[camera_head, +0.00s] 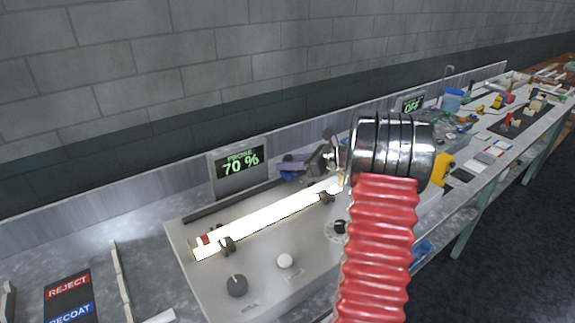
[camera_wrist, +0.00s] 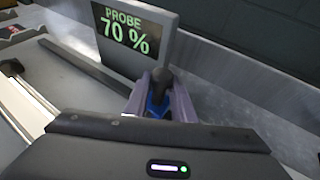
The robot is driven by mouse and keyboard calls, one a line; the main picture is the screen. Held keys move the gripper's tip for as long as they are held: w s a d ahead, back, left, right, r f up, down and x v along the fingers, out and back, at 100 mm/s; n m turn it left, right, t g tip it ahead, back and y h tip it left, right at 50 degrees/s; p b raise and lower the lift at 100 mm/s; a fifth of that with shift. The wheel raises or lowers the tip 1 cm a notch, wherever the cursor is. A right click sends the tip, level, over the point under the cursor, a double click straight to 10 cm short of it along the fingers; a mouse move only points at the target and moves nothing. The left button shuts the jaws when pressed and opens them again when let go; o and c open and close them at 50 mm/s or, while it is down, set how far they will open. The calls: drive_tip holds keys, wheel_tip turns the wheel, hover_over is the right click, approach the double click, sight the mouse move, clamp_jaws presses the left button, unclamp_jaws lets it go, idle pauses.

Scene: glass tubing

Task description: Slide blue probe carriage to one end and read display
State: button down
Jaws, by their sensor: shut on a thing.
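The blue probe carriage (camera_wrist: 156,108) sits between the purple fingers of my gripper (camera_wrist: 162,92) in the wrist view, with a dark knob-like part above it. In the head view only a little of the blue carriage (camera_head: 287,173) shows beside my gripper (camera_head: 292,165), which is shut on it. The carriage is near the right part of the dark rail (camera_head: 228,202), behind the glowing tube. The display (camera_head: 240,161) reads "PROBE 70 %" in green. The display also shows in the wrist view (camera_wrist: 130,32), left of my gripper, with the same reading.
A bright glowing glass tube (camera_head: 268,222) lies on holders on the grey apparatus (camera_head: 190,272), in front of the rail. Knobs (camera_head: 237,286) are on its near face. A second display (camera_head: 411,104) reads "OFF". REJECT and RECOAT labels (camera_head: 68,288) lie left. The bench is cluttered at far right.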

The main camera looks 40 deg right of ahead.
drive_tip(key=shift+w+r, duration=0.15)
drive_tip(key=c, duration=1.8)
unclamp_jaws()
drive_tip(key=shift+o, duration=1.1)
drive_tip(key=v, duration=1.3)
drive_tip(key=shift+s+d, duration=0.25)
drive_tip(key=shift+s, duration=0.2)
